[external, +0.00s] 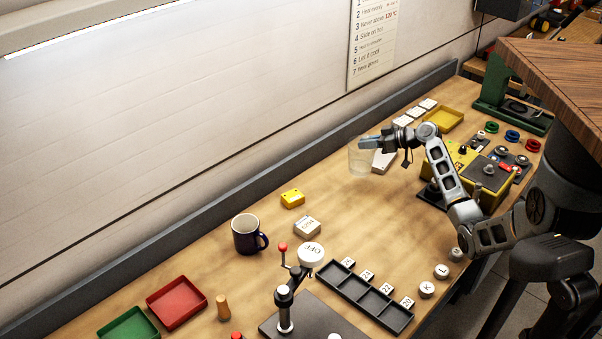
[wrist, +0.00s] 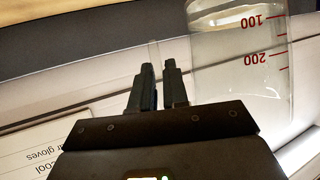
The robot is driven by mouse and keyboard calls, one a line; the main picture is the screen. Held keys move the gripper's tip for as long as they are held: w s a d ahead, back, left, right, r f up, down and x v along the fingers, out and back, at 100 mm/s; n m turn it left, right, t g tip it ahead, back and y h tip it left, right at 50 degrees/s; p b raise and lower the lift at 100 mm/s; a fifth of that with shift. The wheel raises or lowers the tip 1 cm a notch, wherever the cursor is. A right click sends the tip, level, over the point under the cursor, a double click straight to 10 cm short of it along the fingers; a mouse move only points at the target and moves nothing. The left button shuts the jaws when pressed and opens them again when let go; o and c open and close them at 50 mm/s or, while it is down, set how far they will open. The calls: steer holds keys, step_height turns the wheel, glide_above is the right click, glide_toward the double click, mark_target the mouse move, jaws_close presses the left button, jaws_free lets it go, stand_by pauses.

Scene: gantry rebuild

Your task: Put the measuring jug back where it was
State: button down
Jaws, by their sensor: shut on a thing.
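The clear measuring jug (external: 360,158) is at the back of the bench, near the grey upstand. My gripper (external: 366,143) reaches it from the right, with its jaws closed at the jug's upper right side. In the wrist view, the jug (wrist: 240,60) fills the upper right and shows red marks 100 and 200. The fingers (wrist: 160,82) are close together on a thin clear part beside the jug body, which looks like its handle. I cannot tell whether the jug's base touches the bench.
A white block (external: 383,160) lies just right of the jug. A yellow machine (external: 465,175) and a yellow tray (external: 443,119) are further right. A dark mug (external: 246,236), yellow block (external: 292,198) and white block (external: 307,227) stand to the left. Bench between mug and jug is largely clear.

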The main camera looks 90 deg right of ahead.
steer(key=shift+w+a+f+b, duration=0.2)
steer(key=shift+w+f+b, duration=0.15)
steer(key=shift+w+f, duration=0.75)
steer(key=shift+w+a+f+b, duration=0.3)
steer(key=shift+w+f, duration=0.45)
steer(key=shift+f, duration=0.6)
steer(key=shift+w+a+f+b, duration=0.1)
steer(key=shift+w+f+b, duration=0.3)
steer(key=shift+w+f, duration=0.7)
steer(key=shift+s+f+b, duration=0.1)
steer(key=shift+f+b, duration=0.2)
steer(key=shift+f, duration=0.05)
steer(key=c, duration=1.1)
jaws_free()
steer(key=shift+r, duration=0.15)
steer(key=shift+r+p, duration=0.25)
steer(key=shift+p, duration=0.2)
steer(key=p+v, duration=0.3)
steer(key=v, duration=0.9)
steer(key=shift+a+f, duration=0.1)
steer(key=shift+f, duration=0.05)
